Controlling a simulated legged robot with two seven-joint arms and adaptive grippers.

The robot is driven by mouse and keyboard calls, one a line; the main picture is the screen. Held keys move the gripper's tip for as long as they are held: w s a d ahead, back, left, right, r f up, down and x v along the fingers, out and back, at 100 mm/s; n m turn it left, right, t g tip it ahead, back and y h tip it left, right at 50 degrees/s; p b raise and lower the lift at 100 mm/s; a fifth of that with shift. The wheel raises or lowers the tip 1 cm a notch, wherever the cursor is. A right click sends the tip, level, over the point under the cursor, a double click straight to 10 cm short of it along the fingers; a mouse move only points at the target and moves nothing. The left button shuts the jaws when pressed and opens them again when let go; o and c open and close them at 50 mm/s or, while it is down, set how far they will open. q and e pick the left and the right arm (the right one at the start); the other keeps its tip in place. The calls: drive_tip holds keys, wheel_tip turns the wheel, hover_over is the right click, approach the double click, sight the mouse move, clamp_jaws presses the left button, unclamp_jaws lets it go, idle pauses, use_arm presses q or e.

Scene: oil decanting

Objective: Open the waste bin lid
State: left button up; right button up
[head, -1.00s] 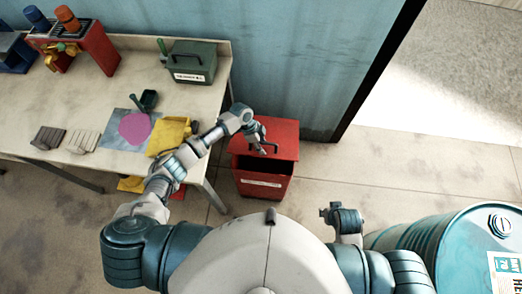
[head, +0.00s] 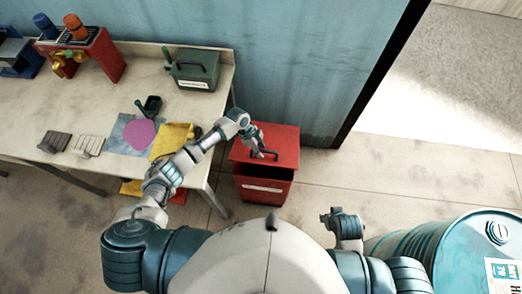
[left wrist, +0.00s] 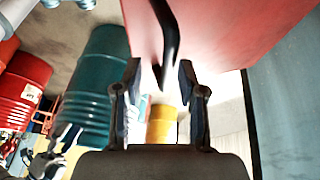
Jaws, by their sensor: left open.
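The red waste bin (head: 262,190) stands on the floor beside the table's right end, with a pale label on its front. Its red lid (head: 283,146) has a dark handle (head: 266,154) on top. A dark band shows below the lid's front edge. My left gripper (head: 257,152) is at the handle, above the lid. In the left wrist view, my left gripper (left wrist: 155,85) is open, and the dark handle (left wrist: 168,45) reaches down between its fingertips. I cannot tell if they touch it. My right arm's end (head: 340,220) is folded close to my body, its jaws unclear.
A blue drum (head: 440,245) stands at lower right. The floor right of the bin is clear.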

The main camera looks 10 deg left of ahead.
use_arm(q)
drive_tip(key=shift+p+v, duration=0.4)
drive_tip(key=shift+v, duration=0.4)
drive_tip(key=shift+w+a+p+v, duration=0.1)
drive_tip(key=shift+p+v, duration=0.45)
drive_tip(key=shift+v, duration=0.3)
drive_tip(key=shift+w+a+p+v, duration=0.15)
drive_tip(key=shift+p+v, duration=0.35)
drive_tip(key=shift+v, duration=0.3)
drive_tip(key=w+p+v, duration=0.1)
drive_tip(key=p+v, duration=0.6)
drive_tip(key=v, duration=0.4)
drive_tip(key=shift+r, duration=0.15)
drive_tip(key=shift+w+a, duration=0.1)
drive_tip(key=shift+a, duration=0.05)
